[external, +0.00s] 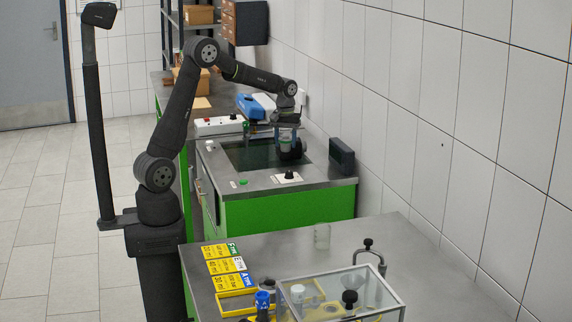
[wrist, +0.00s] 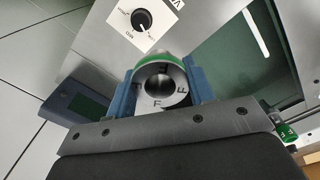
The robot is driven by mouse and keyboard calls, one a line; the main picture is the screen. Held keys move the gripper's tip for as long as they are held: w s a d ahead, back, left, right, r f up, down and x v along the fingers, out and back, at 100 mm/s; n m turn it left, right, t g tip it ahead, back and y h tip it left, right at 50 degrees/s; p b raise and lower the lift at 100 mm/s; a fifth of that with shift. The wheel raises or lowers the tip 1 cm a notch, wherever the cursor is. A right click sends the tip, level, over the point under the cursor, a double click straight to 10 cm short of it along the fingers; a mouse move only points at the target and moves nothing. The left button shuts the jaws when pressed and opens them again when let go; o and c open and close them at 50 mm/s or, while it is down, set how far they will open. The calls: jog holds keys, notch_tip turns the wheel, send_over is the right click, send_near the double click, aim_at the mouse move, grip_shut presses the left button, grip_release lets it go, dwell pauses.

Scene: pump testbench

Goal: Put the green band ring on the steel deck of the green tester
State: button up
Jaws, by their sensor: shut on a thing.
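The green band ring (wrist: 158,62) is a short metal cylinder with a green band and dark letters. My gripper (wrist: 162,84) is shut on it, with a blue finger on each side. In the external view my gripper (external: 287,138) holds the ring over the green tester (external: 290,208). The tester's steel deck (external: 325,173) surrounds a dark recessed window. The ring appears above this area; its exact height and any contact with the deck cannot be told.
A black knob on a white plate (external: 288,177) and a green button (external: 243,182) sit at the deck's front. A black box (external: 341,156) stands at its right edge. A blue device (external: 254,106) is behind. The nearer bench carries a clear-topped case (external: 340,290).

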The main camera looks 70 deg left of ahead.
jog(key=w+d+f+m, duration=0.2)
jog(key=d+m, duration=0.6)
jog(key=d, duration=0.2)
jog(key=w+d+f+m, duration=0.2)
jog(key=d+m, duration=0.5)
jog(key=d, duration=0.4)
jog(key=s+f+n, duration=0.2)
jog(key=s+f, duration=0.2)
jog(key=f, duration=0.4)
jog(key=s+f+n, duration=0.1)
jog(key=s+f, duration=0.2)
jog(key=f, duration=0.5)
notch_tip(320, 180, up, 28)
jog(key=w+d+n, duration=0.2)
jog(key=d, duration=3.1)
jog(key=s+d+n, duration=0.1)
jog(key=s+d, duration=0.9)
jog(key=d, duration=0.5)
jog(key=s+d+n, duration=0.2)
jog(key=s+d, duration=0.9)
jog(key=d, duration=0.4)
jog(key=shift+a+f, duration=0.1)
jog(key=shift+f, duration=6.05)
jog(key=shift+f, duration=0.45)
